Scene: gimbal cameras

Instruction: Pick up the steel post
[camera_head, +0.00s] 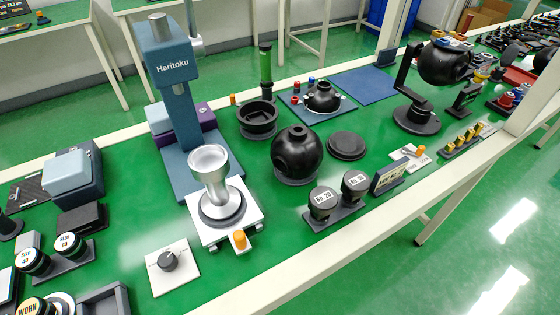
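A shiny silver post (214,188) with a wide, flared round top stands upright in the head view. It is the most likely steel post. Its foot sits in a dark round ring (222,212) on a white square plate (207,236) on the green bench. A blue press labelled Haritoku (172,62) stands just behind it, and a thin silver rod (195,30) rises beside the press head. My gripper is not in view, and nothing is seen touching the silver post.
An orange knob (239,239) sits at the plate's front edge. A black ball housing (297,153) is to the right, with two labelled black knobs (338,197) in front. A dial plate (170,262) is front left. Green bench top is clear between them.

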